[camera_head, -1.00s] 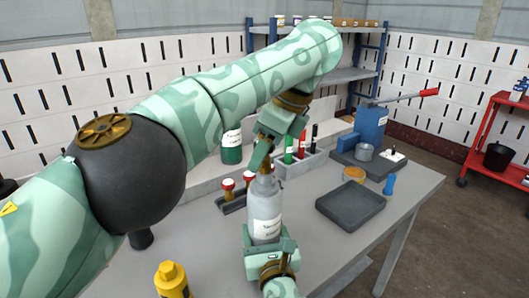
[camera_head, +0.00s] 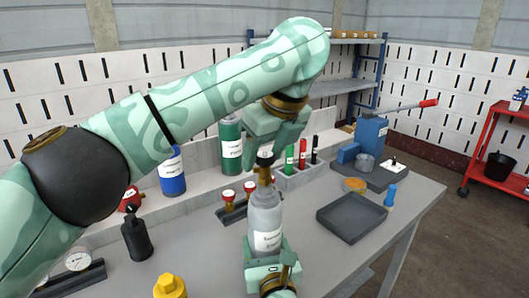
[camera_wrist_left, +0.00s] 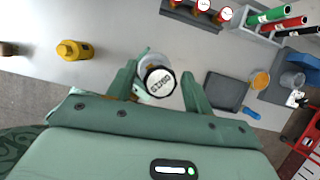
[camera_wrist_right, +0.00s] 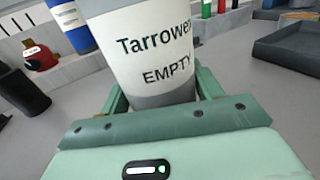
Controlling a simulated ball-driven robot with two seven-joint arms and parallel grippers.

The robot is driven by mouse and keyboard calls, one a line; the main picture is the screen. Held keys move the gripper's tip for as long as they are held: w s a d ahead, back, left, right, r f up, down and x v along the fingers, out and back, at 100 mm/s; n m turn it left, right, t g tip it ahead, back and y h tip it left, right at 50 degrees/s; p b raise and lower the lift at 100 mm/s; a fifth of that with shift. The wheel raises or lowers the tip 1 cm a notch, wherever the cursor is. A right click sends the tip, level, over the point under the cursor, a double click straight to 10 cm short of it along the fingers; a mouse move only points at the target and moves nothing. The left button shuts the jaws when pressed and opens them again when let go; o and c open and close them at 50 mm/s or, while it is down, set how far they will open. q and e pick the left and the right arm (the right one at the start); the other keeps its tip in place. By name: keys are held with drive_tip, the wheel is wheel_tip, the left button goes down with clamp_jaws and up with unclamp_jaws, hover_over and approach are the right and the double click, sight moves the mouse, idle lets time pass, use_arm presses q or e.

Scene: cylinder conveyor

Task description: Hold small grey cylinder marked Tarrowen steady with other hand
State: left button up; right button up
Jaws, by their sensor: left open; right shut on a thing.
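The small grey cylinder marked Tarrowen (camera_head: 265,222) stands upright, with a white label that also reads EMPTY in the right wrist view (camera_wrist_right: 155,45). My right gripper (camera_head: 268,256) is shut around its lower part. My left gripper (camera_head: 265,160) is over the cylinder's top, its jaws open and pointing down. In the left wrist view the round, lettered top (camera_wrist_left: 160,82) lies between the open fingers. The cylinder's base is hidden behind my right gripper.
A dark tray (camera_head: 352,213) is to the right. Red-topped fittings (camera_head: 228,196) stand in a rack behind. A yellow bottle (camera_head: 170,287) and a black bottle (camera_head: 136,238) are to the left. A blue press (camera_head: 371,132) stands at back right.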

use_arm(q)
drive_tip(key=m+h, duration=0.1)
drive_tip(key=m, duration=0.1)
drive_tip(key=m+t, duration=0.1)
drive_tip(key=m, duration=0.2)
drive_tip(key=shift+h, duration=0.4)
drive_tip(key=shift+m, duration=0.5)
drive_tip(key=m+h, duration=0.1)
drive_tip(key=m, duration=0.2)
drive_tip(key=m+h, duration=0.1)
drive_tip(key=m, duration=0.1)
drive_tip(key=shift+m+h, duration=0.3)
drive_tip(key=shift+m, duration=0.1)
drive_tip(key=m+h, duration=0.1)
drive_tip(key=m, duration=0.2)
drive_tip(key=m+g+h, duration=0.1)
drive_tip(key=m, duration=0.2)
drive_tip(key=shift+g, duration=0.3)
